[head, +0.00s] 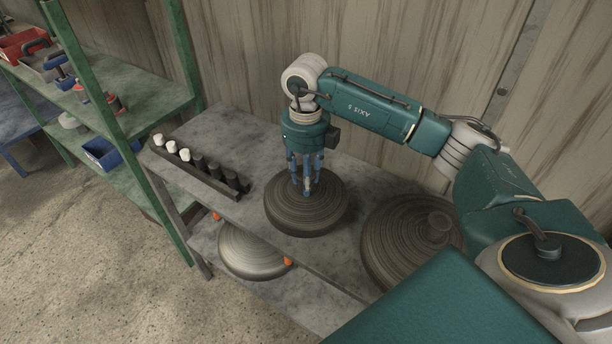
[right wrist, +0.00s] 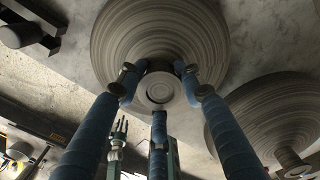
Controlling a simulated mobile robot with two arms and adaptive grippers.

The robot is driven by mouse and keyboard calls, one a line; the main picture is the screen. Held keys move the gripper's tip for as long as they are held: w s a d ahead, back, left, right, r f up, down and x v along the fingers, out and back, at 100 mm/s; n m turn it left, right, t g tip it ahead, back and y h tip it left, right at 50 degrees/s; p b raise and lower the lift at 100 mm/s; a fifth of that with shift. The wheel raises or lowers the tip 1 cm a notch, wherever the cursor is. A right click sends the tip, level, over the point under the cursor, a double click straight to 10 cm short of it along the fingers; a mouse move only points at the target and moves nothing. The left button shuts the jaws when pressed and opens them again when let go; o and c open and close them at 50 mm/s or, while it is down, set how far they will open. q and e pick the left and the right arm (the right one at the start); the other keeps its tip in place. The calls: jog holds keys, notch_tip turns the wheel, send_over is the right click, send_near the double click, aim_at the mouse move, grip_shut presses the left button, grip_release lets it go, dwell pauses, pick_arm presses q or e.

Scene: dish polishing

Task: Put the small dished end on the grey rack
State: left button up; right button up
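The small dished end (head: 290,216) is a dark, round, ring-grooved disc with a central knob. It sits on or just over the top of a grey bench-like rack (head: 345,183), near its front edge; I cannot tell if it is clear of the surface. My right gripper (head: 307,190) points down over its middle. In the right wrist view the three blue fingers (right wrist: 158,92) close around the knob of the small dished end (right wrist: 205,35). A gripper-like shape that may be my left gripper (right wrist: 118,132) shows small there; its state is unclear.
A larger dished end (head: 390,245) lies to the right on the same top. A rail of black and white cylinders (head: 200,168) is at the left. A paler disc (head: 245,256) lies between orange pads on the lower shelf. Green shelving (head: 130,130) stands at the left; a wooden wall is behind.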

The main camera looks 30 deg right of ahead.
jog(key=o, duration=0.5)
jog(key=shift+s, duration=0.1)
jog(key=shift+r, duration=0.45)
notch_tip(320, 180, up, 10)
jog(key=shift+r+b, duration=0.1)
jog(key=shift+b, duration=0.85)
jog(key=shift+r, duration=0.6)
